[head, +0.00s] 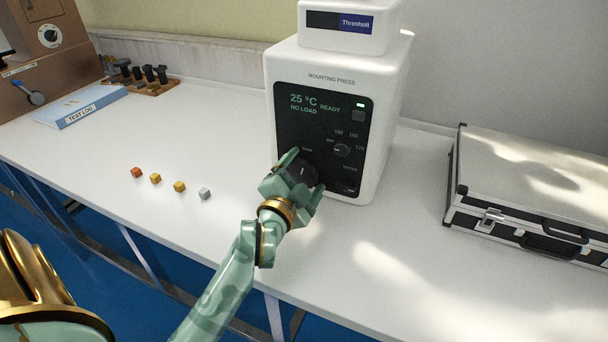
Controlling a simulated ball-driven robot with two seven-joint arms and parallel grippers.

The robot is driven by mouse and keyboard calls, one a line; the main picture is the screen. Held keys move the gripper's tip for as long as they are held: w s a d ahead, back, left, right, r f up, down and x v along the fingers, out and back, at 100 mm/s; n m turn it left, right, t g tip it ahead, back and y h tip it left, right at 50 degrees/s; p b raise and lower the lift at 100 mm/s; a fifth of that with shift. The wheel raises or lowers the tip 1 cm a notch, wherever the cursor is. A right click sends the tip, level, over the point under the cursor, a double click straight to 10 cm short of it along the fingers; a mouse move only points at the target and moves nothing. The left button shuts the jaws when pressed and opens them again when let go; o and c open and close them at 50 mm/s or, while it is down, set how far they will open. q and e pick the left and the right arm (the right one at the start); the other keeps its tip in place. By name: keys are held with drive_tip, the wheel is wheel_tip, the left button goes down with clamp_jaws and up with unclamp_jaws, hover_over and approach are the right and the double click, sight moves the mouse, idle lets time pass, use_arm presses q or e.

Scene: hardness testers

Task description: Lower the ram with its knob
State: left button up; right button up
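The white mounting press (392,105) stands on the bench with a black front panel (285,112). Its display reads 25 °C, READY and NO LOAD, and a small green light is lit. A dark round knob (303,173) sits low on the panel's left side, under a small label too small to read surely. My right gripper is not in view.
A smaller dial (342,150) with numbers sits right of the knob. A silver case (530,190) stands at right. A blue-white test log (88,108) lies at back left.

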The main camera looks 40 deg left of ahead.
use_arm(q)
drive_tip(key=v, duration=0.6)
drive_tip(key=b+v, duration=0.1)
drive_tip(key=v, duration=0.5)
drive_tip(key=shift+s+d+f, duration=0.1)
drive_tip(key=shift+s+f, duration=0.1)
drive_tip(key=shift+s, duration=0.15)
drive_tip(key=v, duration=0.2)
drive_tip(key=shift+s+d+r, duration=0.15)
drive_tip(key=shift+s+r, duration=0.1)
drive_tip(key=shift+r, duration=0.05)
drive_tip(key=shift+s+d+p, duration=0.1)
drive_tip(key=shift+s+p, duration=0.25)
drive_tip(key=shift+s, duration=0.2)
drive_tip(key=shift+w, duration=0.15)
